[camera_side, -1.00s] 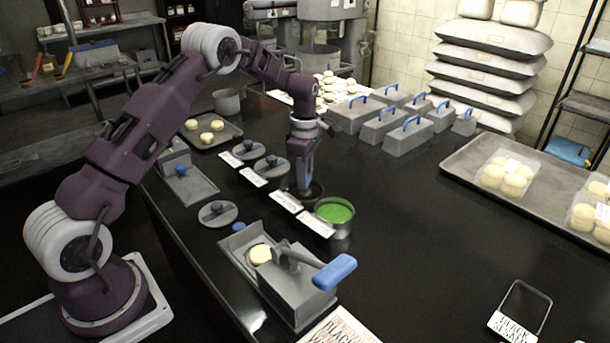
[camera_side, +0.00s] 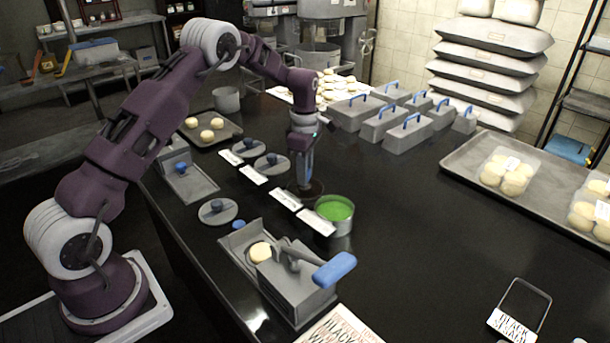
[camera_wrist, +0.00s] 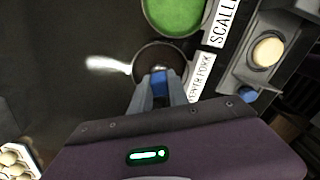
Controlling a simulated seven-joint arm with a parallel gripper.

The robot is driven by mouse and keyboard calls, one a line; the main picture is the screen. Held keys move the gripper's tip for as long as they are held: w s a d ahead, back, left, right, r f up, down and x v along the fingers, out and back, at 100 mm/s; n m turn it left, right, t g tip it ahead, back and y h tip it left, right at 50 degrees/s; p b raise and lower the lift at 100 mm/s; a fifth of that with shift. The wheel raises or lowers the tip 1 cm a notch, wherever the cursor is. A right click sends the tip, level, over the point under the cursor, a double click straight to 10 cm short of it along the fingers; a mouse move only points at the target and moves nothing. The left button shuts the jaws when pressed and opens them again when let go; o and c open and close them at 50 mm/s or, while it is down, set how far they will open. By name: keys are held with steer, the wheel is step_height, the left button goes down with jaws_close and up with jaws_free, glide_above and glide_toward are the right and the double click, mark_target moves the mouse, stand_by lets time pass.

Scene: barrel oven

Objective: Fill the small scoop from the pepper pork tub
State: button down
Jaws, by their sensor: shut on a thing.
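The pepper pork tub (camera_wrist: 181,51) is a round container with dark contents; its label (camera_wrist: 202,77) is partly covered in the wrist view. In the side view the tub (camera_side: 317,187) is mostly behind my gripper (camera_side: 305,182). My gripper, also in the wrist view (camera_wrist: 159,95), points down over the tub, shut on the small scoop's blue handle (camera_wrist: 160,82). The scoop's lower end reaches down inside the tub. Its bowl is hidden or too small to tell, so I cannot see how full it is.
A tub of green filling (camera_side: 335,208) stands right beside the pepper pork tub, behind the scallion label (camera_wrist: 221,22). A grey press with a blue handle (camera_side: 333,270) is at the front. Lidded tubs (camera_side: 271,166) stand to the left.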

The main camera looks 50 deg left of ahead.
steer(key=shift+r, duration=2.95)
